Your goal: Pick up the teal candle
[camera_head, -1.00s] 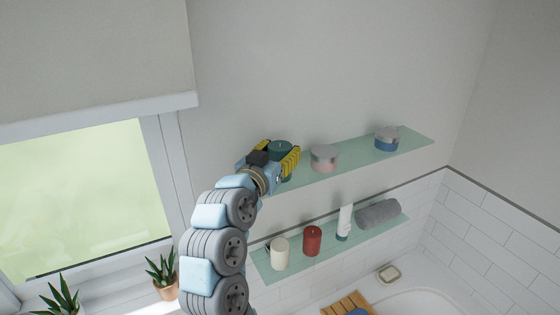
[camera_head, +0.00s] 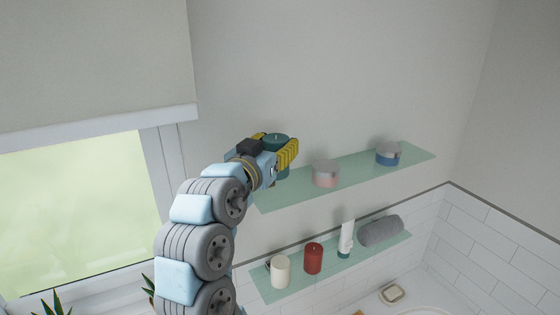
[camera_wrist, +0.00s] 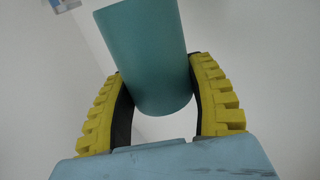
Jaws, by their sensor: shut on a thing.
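The teal candle (camera_head: 277,139) is a dark teal cylinder at the left end of the upper glass shelf (camera_head: 350,177), and it appears raised above the shelf. My gripper (camera_head: 280,150) has its yellow ribbed fingers around it from the left. In the wrist view the candle (camera_wrist: 148,55) stands large between the two yellow fingers of my gripper (camera_wrist: 160,100), tilted in the picture. My gripper is shut on it. The fingers hide part of the candle's lower side in the head view.
On the upper shelf are a pink jar (camera_head: 326,173) and a blue jar (camera_head: 388,154). The lower shelf (camera_head: 270,291) holds a white candle (camera_head: 280,271), a red candle (camera_head: 313,258), a tube (camera_head: 346,239) and a rolled grey towel (camera_head: 381,231). A window (camera_head: 80,215) is at left.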

